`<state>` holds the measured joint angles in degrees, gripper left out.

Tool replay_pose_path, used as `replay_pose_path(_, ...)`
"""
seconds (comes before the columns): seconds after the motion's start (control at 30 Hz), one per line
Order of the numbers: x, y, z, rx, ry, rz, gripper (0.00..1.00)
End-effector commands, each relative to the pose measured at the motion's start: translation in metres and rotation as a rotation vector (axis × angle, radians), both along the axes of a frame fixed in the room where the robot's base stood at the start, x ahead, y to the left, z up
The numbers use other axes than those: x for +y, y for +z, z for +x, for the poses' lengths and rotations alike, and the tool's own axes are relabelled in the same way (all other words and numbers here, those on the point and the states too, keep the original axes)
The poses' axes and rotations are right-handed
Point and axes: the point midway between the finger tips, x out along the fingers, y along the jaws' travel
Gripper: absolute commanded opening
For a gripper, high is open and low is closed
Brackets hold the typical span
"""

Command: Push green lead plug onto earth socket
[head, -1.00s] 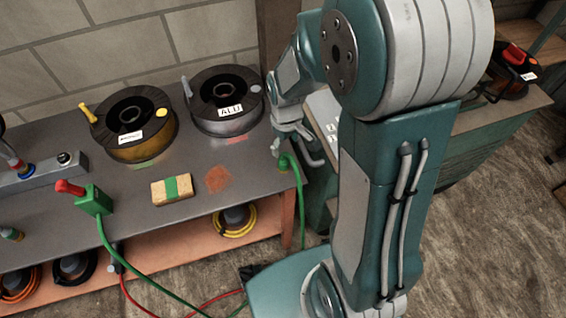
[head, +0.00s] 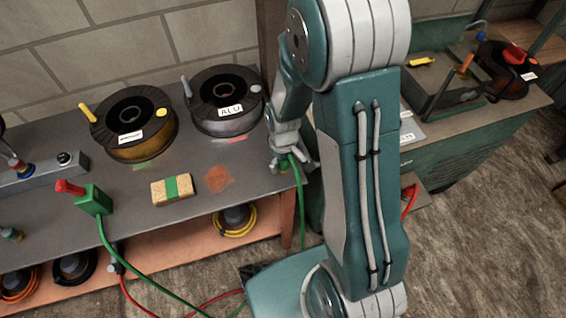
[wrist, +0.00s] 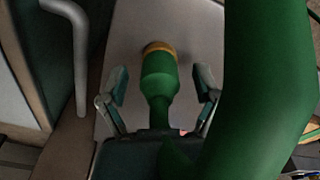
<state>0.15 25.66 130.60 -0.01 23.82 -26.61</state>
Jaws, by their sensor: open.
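The green lead plug (wrist: 158,78) shows in the wrist view between the two spread fingers of my gripper (wrist: 160,84). A gap shows on each side of it. A brass-yellow ring (wrist: 158,48) sits at its far end against a grey surface; I cannot tell whether this is the earth socket's collar or how deep the plug sits. The thick green lead (wrist: 268,80) fills the right of that view. In the head view my gripper (head: 291,167) is open at the bench's right end, and the green lead (head: 299,205) hangs down from it. The plug is mostly hidden there.
On the bench (head: 260,188) stand a reel marked ALU (head: 225,98), a reel with yellow windings (head: 135,122), a wooden block with green tape (head: 172,190) and a green box with a red handle (head: 95,200). A grey bent bar (wrist: 78,60) stands left in the wrist view.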

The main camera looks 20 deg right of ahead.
Motion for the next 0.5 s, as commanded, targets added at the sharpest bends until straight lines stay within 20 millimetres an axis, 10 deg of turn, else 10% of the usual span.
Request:
replay_pose_path(0.37,0.0,-0.0019,0.0004,-0.002,0.0,0.0,0.82)
replay_pose_path(0.5,0.0,-0.0019,0.0004,-0.001,0.001,0.0,0.2)
